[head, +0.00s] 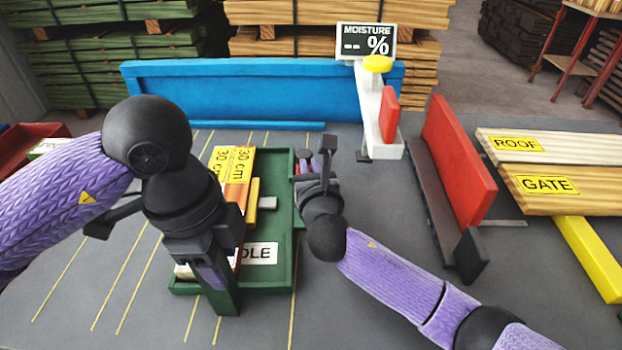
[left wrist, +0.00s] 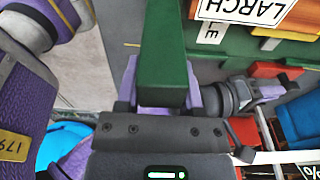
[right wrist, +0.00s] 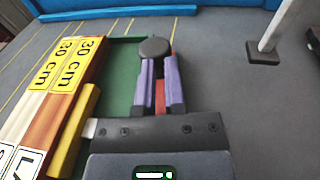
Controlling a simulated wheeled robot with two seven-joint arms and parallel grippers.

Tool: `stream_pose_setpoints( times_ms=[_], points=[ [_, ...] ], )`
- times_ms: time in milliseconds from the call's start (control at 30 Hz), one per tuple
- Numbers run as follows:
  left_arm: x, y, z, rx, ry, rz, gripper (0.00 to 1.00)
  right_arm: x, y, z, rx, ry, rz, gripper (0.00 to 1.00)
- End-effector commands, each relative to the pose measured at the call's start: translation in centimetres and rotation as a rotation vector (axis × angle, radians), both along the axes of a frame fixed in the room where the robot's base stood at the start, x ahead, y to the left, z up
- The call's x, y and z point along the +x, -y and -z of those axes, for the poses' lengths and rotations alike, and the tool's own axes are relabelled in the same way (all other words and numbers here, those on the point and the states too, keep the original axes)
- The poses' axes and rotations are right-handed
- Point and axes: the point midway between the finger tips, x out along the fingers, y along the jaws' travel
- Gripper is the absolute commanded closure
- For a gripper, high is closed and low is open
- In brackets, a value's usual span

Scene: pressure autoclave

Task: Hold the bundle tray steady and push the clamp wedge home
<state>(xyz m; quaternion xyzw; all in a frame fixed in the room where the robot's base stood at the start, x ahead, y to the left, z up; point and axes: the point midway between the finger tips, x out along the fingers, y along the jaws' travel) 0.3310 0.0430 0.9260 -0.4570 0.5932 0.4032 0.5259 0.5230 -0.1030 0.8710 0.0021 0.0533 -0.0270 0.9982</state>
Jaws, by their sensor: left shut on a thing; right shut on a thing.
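The green bundle tray (head: 283,276) lies on the grey table and holds boards labelled "30 cm" (head: 232,165). My left gripper (head: 214,268) is shut on the tray's green front handle (left wrist: 163,62). My right gripper (head: 312,175) is at the tray's right wall, shut on a narrow red piece (right wrist: 160,95), which seems to be the clamp wedge. A dark round knob (right wrist: 154,47) shows at its fingertips. A yellow bar (right wrist: 72,132) with a pale block (right wrist: 90,128) lies along the boards. My left arm and gripper hide the tray's left part.
A blue fence (head: 240,92) runs along the back. A white stand with a yellow button (head: 377,63) and a moisture sign (head: 366,41) is behind right. A red panel (head: 460,160) and boards marked ROOF and GATE (head: 545,184) lie right. Bare table shows at front left.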

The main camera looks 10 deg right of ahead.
Motion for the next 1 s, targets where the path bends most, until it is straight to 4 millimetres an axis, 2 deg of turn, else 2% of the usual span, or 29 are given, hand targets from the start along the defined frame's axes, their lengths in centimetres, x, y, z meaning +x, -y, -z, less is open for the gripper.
stream_pose_setpoints(
  times_ms=[133, 233, 700, 833, 1000],
  points=[
    [-0.2, 0.0, 0.0, 0.004, -0.006, 0.007, 1.00, 0.0, 0.4, 0.0, -0.003, 0.000, 0.010, 1.00],
    [-0.2, 0.0, 0.0, 0.004, -0.006, 0.007, 1.00, -0.8, 0.3, -0.1, -0.002, 0.000, 0.009, 1.00],
    [-0.1, 0.0, 0.0, 0.003, -0.004, 0.003, 1.00, -11.5, -0.6, -1.1, 0.001, -0.003, -0.001, 1.00],
    [-0.1, -0.1, 0.0, 0.003, -0.004, 0.003, 1.00, -13.1, -0.7, -1.3, -0.001, -0.002, 0.000, 1.00],
    [-0.1, 0.0, 0.0, 0.003, -0.003, 0.002, 1.00, -13.9, -0.8, -1.5, 0.000, 0.000, 0.001, 1.00]
  ],
)
